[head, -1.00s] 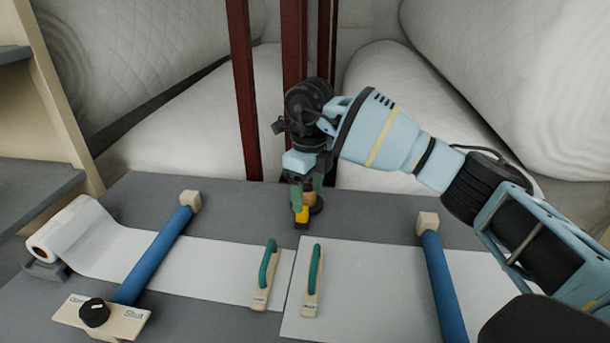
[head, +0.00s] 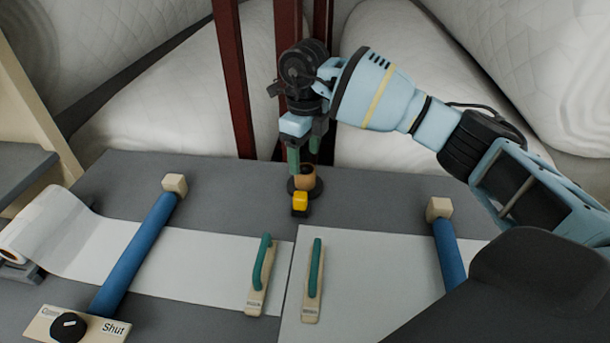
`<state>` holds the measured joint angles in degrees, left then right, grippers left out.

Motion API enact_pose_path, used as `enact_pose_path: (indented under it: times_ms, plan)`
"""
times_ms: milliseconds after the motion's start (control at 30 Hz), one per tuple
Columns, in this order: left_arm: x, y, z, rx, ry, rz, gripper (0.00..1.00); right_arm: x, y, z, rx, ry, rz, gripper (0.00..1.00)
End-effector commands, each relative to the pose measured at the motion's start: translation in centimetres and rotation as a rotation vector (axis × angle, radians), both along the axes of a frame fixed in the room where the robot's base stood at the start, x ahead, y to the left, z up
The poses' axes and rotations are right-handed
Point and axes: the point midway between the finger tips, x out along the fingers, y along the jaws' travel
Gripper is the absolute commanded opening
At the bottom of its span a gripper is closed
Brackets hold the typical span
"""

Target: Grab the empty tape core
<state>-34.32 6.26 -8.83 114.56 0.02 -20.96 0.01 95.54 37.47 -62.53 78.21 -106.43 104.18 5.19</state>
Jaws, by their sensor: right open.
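A small tan-orange cylinder (head: 306,178), which looks like the tape core, stands upright on a dark round base near the table's back edge. Its top shows a dark opening. My right gripper (head: 304,158) is above it, pointing down, with its green fingers apart and nothing held between them. The left fingertip overlaps the core's left edge in the picture; I cannot tell whether they touch. A yellow block (head: 300,201) with a dark front sits just in front of the core. My left gripper is not in view.
Two green-handled tools (head: 260,275) (head: 314,280) lie on white sheets in front. Blue bars (head: 135,255) (head: 449,255) cross the sheets at both sides. A white roll (head: 45,230) lies at left, a "Shut" knob panel (head: 90,325) at front left. Dark red posts (head: 233,80) stand behind.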

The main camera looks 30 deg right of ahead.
Motion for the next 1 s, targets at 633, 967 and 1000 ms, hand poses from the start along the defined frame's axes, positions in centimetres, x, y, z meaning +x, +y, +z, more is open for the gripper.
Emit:
enact_pose_path:
  times_ms: [633,967,1000]
  plan:
    - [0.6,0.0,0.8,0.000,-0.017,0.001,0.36,-0.7,0.3,-5.2,0.001,-0.001,0.001,0.66]
    - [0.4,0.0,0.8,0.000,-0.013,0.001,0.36,-0.7,0.3,-5.2,0.001,-0.001,0.001,0.49]
    - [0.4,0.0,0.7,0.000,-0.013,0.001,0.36,-0.7,0.3,-5.2,0.001,-0.002,0.001,0.44]
